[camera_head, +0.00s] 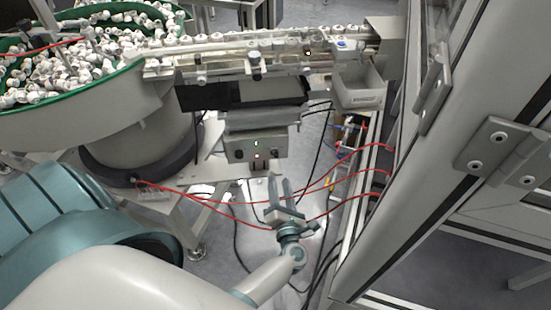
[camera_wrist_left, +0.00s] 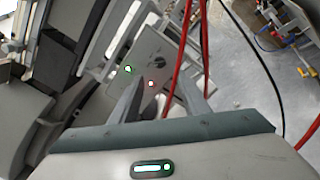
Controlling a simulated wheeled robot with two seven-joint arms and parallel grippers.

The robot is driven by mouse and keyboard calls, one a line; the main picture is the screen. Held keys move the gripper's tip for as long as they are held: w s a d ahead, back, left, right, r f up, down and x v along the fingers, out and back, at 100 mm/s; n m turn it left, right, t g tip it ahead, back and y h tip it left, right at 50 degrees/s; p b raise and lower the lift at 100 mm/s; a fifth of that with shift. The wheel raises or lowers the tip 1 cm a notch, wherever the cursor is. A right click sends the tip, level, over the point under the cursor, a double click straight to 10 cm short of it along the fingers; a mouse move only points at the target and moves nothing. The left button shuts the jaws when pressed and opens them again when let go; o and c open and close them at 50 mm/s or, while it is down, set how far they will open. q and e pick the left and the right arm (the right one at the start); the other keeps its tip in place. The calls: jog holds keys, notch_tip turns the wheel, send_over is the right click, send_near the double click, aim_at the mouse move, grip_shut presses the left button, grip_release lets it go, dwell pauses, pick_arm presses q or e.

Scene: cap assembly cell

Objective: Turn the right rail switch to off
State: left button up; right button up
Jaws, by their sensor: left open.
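The rail control box (camera_head: 254,149) hangs under the feeder rail, with small lit lamps and dark knobs on its front. The right rail switch (camera_head: 273,152) looks like the dark knob at the right of the box; its setting is too small to read. The left wrist view shows the box face (camera_wrist_left: 146,48) with a green lamp, a red lamp and one dark knob (camera_wrist_left: 160,62); I cannot tell which switch this is. My left gripper (camera_head: 279,184) is open and empty, just below and in front of the box. Its fingers (camera_wrist_left: 160,85) point toward the panel. My right gripper is out of view.
Red cables (camera_head: 215,209) run beside my left gripper and cross close to it in the wrist view. A bowl feeder (camera_head: 80,90) of white caps stands left. A grey bin (camera_head: 358,88) hangs at the rail's right end. A door frame (camera_head: 420,160) bounds the right side.

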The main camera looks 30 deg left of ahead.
aim_at(274, 153)
pick_arm(q)
jog(key=p+x, duration=0.1)
jog(key=x, duration=0.8)
jog(key=shift+p, duration=0.4)
jog(key=shift+c, duration=0.7)
jog(key=c, duration=0.9)
